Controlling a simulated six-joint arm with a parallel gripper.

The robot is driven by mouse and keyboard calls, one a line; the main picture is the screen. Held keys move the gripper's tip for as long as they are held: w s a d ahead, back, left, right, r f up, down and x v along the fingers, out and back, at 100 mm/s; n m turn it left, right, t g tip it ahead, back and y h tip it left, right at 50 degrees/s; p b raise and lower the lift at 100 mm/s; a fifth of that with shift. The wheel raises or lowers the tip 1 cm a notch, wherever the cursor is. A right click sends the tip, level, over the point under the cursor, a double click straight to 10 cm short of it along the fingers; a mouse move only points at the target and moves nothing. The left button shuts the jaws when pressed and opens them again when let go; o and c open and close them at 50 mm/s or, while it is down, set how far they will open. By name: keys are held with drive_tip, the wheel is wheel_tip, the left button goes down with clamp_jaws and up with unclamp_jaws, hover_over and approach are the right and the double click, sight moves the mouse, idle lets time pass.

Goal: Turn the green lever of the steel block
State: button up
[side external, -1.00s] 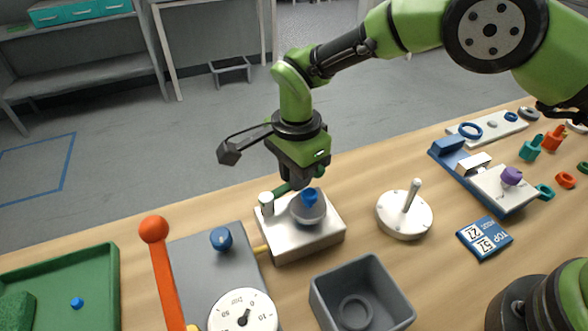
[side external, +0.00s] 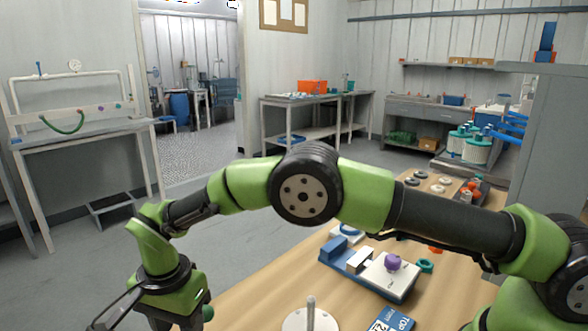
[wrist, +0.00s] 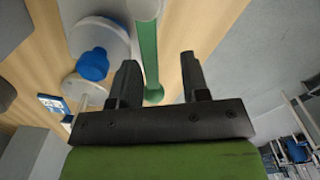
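The green lever (wrist: 148,50) shows in the wrist view as a straight bar with a ball at its near end. It runs from a pale round post (wrist: 145,8) at the top edge. My gripper (wrist: 158,62) is open, with its two black fingers on either side of the lever. A gap shows between the lever and the right finger; contact on the left cannot be told. The steel block (wrist: 82,12) shows only in part at the upper left, with a dome and a blue knob (wrist: 93,64) beside the lever. In the side view the block and my fingertips are below the picture.
The side view shows a white disc with an upright pin (side external: 310,318), a blue fixture with a purple knob (side external: 393,262) and a blue card (side external: 390,320) on the wooden table (side external: 450,290). Shelves and benches stand well behind.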

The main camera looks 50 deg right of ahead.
drive_tip(key=shift+w+a+n, duration=0.2)
drive_tip(key=shift+w+n, duration=0.15)
drive_tip(key=shift+n, duration=0.25)
drive_tip(key=d+r+n+t, duration=0.1)
drive_tip(key=d+r+n, duration=0.25)
drive_tip(key=r, duration=1.35)
drive_tip(key=s+d+r+n+t+y, duration=0.1)
drive_tip(key=s+d+r+n+t, duration=0.3)
drive_tip(key=s+d+r, duration=0.4)
drive_tip(key=shift+s+d+r, duration=0.15)
drive_tip(key=shift+s+d, duration=1.4)
drive_tip(key=shift+s, duration=0.45)
drive_tip(key=shift+n, duration=0.25)
